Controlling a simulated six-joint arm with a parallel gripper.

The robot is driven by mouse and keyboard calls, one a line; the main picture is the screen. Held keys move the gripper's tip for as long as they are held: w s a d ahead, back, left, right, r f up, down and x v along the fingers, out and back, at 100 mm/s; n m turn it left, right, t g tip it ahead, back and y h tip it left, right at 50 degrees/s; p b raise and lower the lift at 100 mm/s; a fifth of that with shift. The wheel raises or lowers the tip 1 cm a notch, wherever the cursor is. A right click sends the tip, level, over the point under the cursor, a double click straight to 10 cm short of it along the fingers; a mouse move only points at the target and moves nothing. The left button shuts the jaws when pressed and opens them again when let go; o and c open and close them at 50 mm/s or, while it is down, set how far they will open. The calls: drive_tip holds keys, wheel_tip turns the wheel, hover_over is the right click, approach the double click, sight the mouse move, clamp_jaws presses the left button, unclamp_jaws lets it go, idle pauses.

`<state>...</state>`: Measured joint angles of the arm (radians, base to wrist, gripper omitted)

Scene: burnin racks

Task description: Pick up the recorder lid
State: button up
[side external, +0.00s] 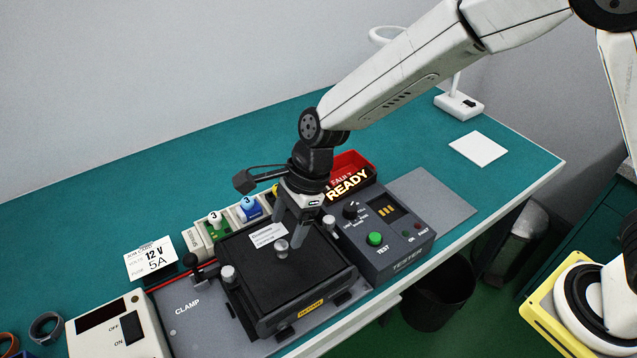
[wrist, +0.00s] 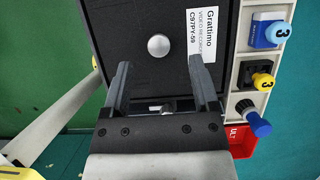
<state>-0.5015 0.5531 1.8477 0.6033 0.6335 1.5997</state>
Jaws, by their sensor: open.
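The black recorder lid (side external: 262,262) lies flat on top of the recorder in the side external view, with a silver knob (side external: 281,248) and a white label (side external: 267,235). In the wrist view, the lid (wrist: 140,20) fills the upper middle, and its knob (wrist: 158,46) stands just beyond my fingertips. My gripper (side external: 304,243) is pointed down over the lid's tester-side edge. It also shows in the wrist view, with its two fingers (wrist: 160,70) apart and nothing between their tips. I cannot tell whether the fingertips touch the lid.
The tester (side external: 392,253) stands close on the right, with the red bin (side external: 352,162) and READY sign behind it. A rack of numbered connectors (side external: 226,224) borders the lid's back. The clamp plate (side external: 187,314) and a power supply (side external: 117,330) lie left. The back of the bench is mostly clear.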

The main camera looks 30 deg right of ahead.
sight(281, 244)
drive_tip(key=shift+x, duration=2.35)
clamp_jaws()
